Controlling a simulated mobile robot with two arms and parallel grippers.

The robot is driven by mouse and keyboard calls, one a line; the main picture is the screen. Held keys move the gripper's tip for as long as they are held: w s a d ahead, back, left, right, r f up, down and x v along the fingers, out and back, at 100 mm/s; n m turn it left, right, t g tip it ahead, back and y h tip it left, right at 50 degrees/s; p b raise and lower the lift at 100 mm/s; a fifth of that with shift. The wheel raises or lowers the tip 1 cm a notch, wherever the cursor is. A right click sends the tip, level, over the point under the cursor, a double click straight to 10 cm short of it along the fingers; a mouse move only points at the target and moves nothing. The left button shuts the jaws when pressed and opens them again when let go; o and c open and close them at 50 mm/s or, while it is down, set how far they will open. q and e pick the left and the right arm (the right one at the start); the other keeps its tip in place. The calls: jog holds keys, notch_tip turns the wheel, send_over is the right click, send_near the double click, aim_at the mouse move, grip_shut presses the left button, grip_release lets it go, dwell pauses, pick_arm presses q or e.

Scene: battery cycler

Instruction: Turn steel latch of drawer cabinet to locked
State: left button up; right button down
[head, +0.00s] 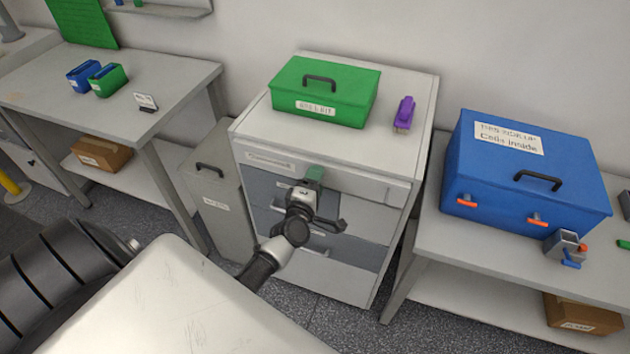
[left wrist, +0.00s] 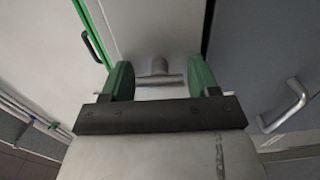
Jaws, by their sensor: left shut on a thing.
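The drawer cabinet (head: 345,274) stands in the middle of the head view, with a pale top drawer front and grey drawers below. My left gripper (head: 315,176) is at the top drawer's front, and its green fingers reach to that face. In the left wrist view, the steel latch (left wrist: 159,79) is a small T-shaped bar on a short stem. It lies crosswise between the two green fingers of my left gripper (left wrist: 160,82), which are shut on its ends. In the head view the latch is hidden behind the gripper. My right gripper is not in view.
A green case (head: 345,90) and a purple stapler-like object (head: 404,114) sit on the cabinet top. A blue box (head: 520,190) stands on the right table. A grey bin (head: 218,185) stands left of the cabinet. A drawer handle (left wrist: 287,108) is near the gripper.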

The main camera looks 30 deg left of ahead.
pick_arm(q)
jog(key=shift+f, duration=0.1)
jog(key=o, duration=0.9)
jog(key=b+v, duration=0.1)
jog(key=v, duration=1)
jog(key=shift+b, duration=0.4)
jog(key=shift+w, duration=0.1)
